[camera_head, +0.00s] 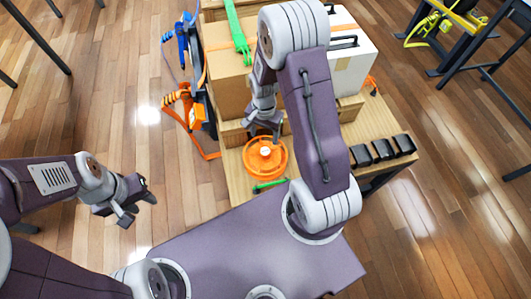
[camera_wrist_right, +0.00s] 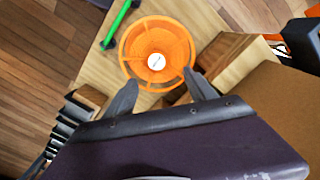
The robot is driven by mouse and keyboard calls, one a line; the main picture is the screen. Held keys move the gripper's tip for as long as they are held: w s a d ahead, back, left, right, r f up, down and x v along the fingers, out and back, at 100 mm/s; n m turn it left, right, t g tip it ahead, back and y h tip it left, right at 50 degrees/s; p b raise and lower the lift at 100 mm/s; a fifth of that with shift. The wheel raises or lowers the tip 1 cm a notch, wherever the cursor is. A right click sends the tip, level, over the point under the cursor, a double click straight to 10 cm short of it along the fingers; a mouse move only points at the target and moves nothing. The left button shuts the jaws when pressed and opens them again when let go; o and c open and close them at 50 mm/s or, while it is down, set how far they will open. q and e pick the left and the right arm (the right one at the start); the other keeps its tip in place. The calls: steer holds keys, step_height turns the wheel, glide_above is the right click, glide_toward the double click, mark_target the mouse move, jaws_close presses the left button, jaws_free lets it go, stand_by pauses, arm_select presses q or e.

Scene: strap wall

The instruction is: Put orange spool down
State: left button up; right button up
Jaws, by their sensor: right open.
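The orange spool (camera_head: 265,157) stands on the wooden table near its front left edge. In the right wrist view the spool (camera_wrist_right: 156,50) shows as a round orange ring with a white centre. My right gripper (camera_head: 264,128) is open just behind the spool in the head view. In the right wrist view its two fingertips (camera_wrist_right: 160,80) are spread at the spool's near rim; I cannot tell whether they touch it. My left gripper (camera_head: 128,202) is off to the left over the floor, holding nothing that I can see; its jaw gap is unclear.
A green rod-like piece (camera_head: 269,186) lies in front of the spool. Cardboard boxes (camera_head: 228,92) and a white box (camera_head: 352,70) stand behind. Several black blocks (camera_head: 382,150) sit on the right of the table. Orange and blue strap gear (camera_head: 192,105) hangs at the left side.

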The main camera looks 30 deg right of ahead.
steer(key=b, duration=0.1)
glide_above(265, 151)
steer(key=f, duration=0.2)
steer(key=w+f, duration=0.1)
steer(key=f, duration=0.1)
steer(key=shift+d+f, duration=0.1)
steer(key=f, duration=0.1)
steer(key=f+b, duration=0.1)
steer(key=f, duration=0.3)
steer(key=shift+s, duration=0.4)
jaws_close()
